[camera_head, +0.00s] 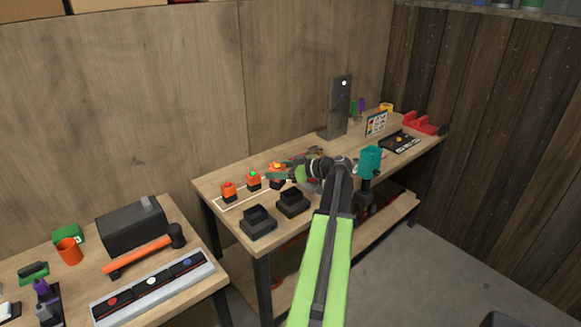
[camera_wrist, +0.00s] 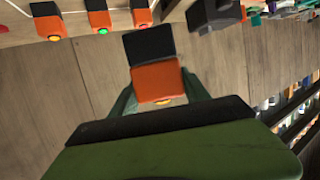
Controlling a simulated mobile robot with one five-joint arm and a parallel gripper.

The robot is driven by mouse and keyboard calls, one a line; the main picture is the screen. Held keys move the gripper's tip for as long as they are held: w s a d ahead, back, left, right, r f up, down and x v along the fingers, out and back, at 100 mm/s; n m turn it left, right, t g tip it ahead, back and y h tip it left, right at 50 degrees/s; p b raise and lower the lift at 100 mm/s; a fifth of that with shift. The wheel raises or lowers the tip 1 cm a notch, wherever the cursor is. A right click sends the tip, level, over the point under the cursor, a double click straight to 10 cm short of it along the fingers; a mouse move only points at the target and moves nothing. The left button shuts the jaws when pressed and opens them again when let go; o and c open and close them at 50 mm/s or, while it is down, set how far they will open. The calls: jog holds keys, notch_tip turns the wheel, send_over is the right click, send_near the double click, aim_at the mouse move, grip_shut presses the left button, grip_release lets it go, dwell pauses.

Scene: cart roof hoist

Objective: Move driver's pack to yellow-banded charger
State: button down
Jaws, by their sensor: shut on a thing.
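My gripper (camera_head: 284,173) reaches left over the workbench, close to the row of orange packs. In the wrist view its green jaws (camera_wrist: 159,94) are shut on an orange-and-black pack (camera_wrist: 155,78) with a small amber light. In the head view the gripper makes the held pack hard to tell from the row. Two black chargers, a front one (camera_head: 258,222) and one to its right (camera_head: 292,202), stand near the bench's front edge; I cannot make out a yellow band on either. The teal driver (camera_head: 370,160) stands upright to the right of my arm.
Other orange packs, one at left (camera_head: 229,190) and one with a green light (camera_head: 254,180), stand in a white-outlined strip. A tall grey panel (camera_head: 340,107) stands behind. A red holder (camera_head: 419,123) is at far right. A second table at left holds a hammer (camera_head: 140,255).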

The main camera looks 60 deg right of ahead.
jog(key=d+f+m+h+b, duration=0.2)
jog(key=d+m+h, duration=0.3)
jog(key=d, duration=0.5)
jog(key=shift+w+d+f+h+b, duration=0.25)
jog(key=shift+w+f+h+b, duration=0.15)
jog(key=shift+f+h, duration=0.35)
jog(key=shift+r, duration=0.1)
notch_tip(320, 180, down, 6)
jog(key=b, duration=0.5)
jog(key=shift+s+b, duration=0.15)
jog(key=shift+b, duration=0.25)
jog(key=shift+f+b, duration=2.3)
jog(key=shift+b, duration=0.05)
jog(key=shift+c, duration=2.2)
grip_release()
jog(key=shift+r, duration=0.1)
